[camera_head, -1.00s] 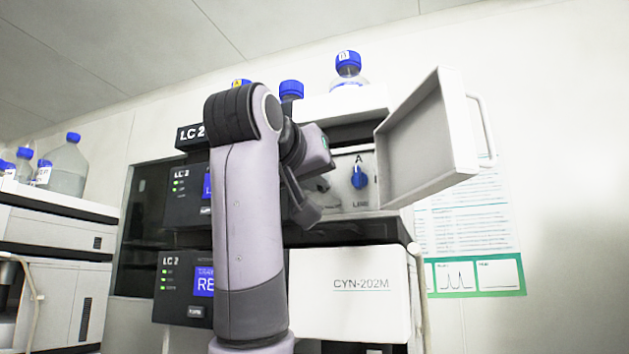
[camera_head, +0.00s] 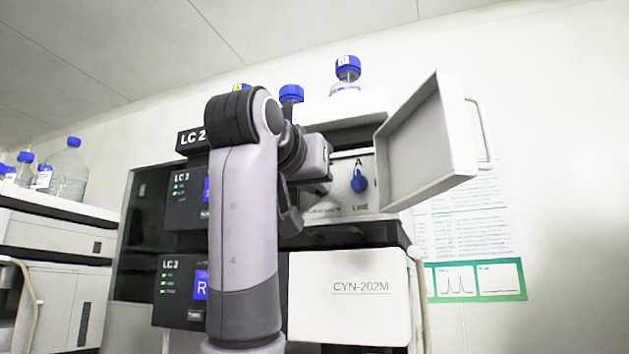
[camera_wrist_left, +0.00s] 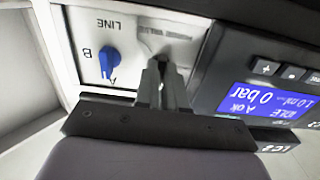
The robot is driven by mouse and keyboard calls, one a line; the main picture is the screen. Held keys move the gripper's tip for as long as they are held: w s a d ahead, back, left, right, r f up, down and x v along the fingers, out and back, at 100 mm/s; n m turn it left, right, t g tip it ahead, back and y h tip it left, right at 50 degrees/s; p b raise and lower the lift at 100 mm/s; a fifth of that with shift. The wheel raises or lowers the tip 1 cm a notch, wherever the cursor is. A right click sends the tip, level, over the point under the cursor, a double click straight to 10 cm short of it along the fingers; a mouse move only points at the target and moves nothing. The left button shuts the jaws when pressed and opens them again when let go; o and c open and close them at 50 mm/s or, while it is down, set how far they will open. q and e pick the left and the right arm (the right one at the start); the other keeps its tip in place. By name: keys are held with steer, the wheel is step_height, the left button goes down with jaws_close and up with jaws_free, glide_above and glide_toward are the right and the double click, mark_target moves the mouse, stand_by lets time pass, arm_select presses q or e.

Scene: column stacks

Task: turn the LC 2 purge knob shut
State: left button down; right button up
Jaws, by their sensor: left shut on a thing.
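The upper LC 2 module (camera_head: 184,203) stands ahead, its dark front partly behind my left arm. To its right is a pale recessed panel (camera_head: 345,207) with a blue A/B LINE selector knob (camera_head: 359,181). In the left wrist view this blue knob (camera_wrist_left: 107,62) is left of my fingers and apart from them. My left gripper (camera_wrist_left: 162,64) is shut at the panel beside the blue knob, on what I take to be the purge knob, which the fingers largely hide. The display (camera_wrist_left: 262,103) reads IDLE and 0 bar. My right gripper is not in view.
An open white door (camera_head: 425,150) with a handle juts out at the right of the panel. A white CYN-202M front (camera_head: 350,297) lies below. Blue-capped bottles (camera_head: 347,69) stand on top. Another instrument (camera_head: 60,235) is at the left.

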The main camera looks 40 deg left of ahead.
arm_select(q)
steer(key=c, duration=1.2)
jaws_free()
steer(key=shift+s, duration=0.1)
steer(key=b+v, duration=0.2)
steer(key=v, duration=0.5)
steer(key=shift+f, duration=0.1)
